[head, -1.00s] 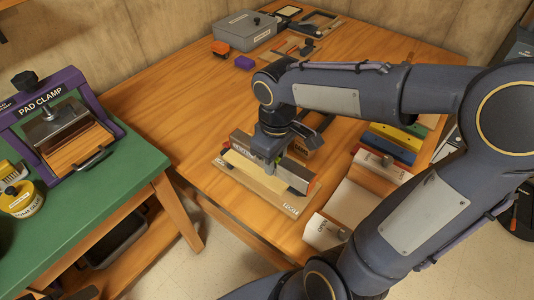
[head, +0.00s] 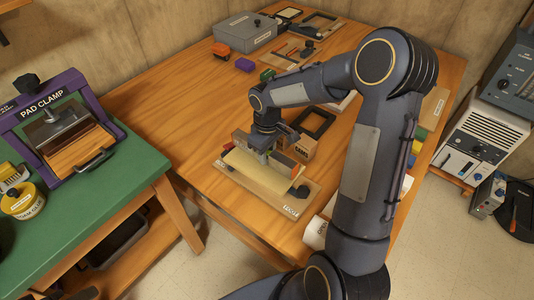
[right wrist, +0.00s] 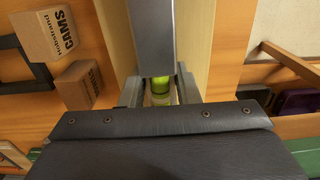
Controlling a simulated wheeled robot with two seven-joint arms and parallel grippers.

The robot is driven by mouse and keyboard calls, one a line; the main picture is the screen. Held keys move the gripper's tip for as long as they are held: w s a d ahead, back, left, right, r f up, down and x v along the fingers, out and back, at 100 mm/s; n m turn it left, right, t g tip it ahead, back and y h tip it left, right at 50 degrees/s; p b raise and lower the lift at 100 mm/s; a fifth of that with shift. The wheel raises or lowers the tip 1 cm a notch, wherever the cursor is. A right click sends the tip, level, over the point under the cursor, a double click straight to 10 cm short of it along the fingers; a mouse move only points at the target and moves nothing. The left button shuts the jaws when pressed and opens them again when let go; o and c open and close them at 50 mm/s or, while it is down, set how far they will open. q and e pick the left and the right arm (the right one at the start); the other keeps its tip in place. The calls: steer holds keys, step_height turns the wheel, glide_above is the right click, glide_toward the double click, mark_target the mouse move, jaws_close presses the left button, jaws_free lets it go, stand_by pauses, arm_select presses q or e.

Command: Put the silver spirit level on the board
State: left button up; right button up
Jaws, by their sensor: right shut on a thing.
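My right gripper (head: 263,154) is low over the wooden board (head: 302,206), which carries a label at its near end and lies on the orange-brown table. In the right wrist view my right gripper (right wrist: 158,95) is shut on the silver spirit level (right wrist: 152,35), a grey bar with a bright green vial between the fingers. A pale strip (head: 258,171) lies along the near side of the gripper, over the board. My gripper and arm hide much of the level in the head view, and I cannot tell whether it touches the board. My left gripper is not in view.
A cardboard box marked CAMS (head: 302,148) stands close behind the gripper, near a black frame (head: 314,122). The table's left part is clear. A purple pad clamp (head: 62,120) stands on the green bench.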

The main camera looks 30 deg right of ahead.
steer(key=shift+f, duration=0.4)
steer(key=shift+f+b, duration=0.45)
steer(key=o, duration=1.1)
steer(key=shift+r, duration=0.1)
